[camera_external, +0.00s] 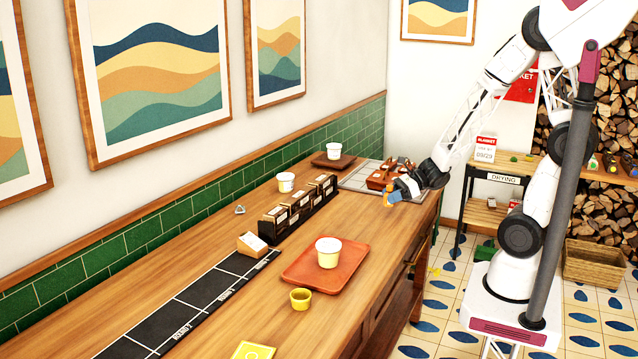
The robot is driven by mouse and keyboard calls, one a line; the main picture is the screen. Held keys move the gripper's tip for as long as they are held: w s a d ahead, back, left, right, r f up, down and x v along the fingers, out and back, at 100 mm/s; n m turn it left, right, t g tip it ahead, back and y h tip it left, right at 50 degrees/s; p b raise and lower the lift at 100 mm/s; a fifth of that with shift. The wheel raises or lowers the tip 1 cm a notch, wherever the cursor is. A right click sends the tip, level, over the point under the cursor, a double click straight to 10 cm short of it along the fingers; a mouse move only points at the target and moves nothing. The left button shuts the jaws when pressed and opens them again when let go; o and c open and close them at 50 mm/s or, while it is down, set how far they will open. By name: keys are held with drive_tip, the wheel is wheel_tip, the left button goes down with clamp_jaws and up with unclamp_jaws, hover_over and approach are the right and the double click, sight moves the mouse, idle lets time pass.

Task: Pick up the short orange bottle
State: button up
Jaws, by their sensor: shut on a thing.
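My gripper (393,198) is over the far right part of the wooden counter, close to its right edge. It is shut on a short orange bottle (387,200), of which only a small orange part shows. The fingers and the dark wrist cover the rest of the bottle. The bottle looks to be at or just above the counter top; I cannot tell if it touches the wood.
A brown rack (377,180) stands just behind my gripper. A black box of cards (297,210) is to the left. An orange tray (297,273) with a white cup (328,253) and a yellow cup (300,299) are nearer. The counter between (350,225) is clear.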

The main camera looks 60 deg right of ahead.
drive_tip(key=shift+s+d+r, duration=0.1)
drive_tip(key=shift+s+r, duration=0.05)
drive_tip(key=shift+s, duration=1.05)
drive_tip(key=shift+s+d+r, duration=0.1)
drive_tip(key=shift+s, duration=1.05)
drive_tip(key=shift+r, duration=0.1)
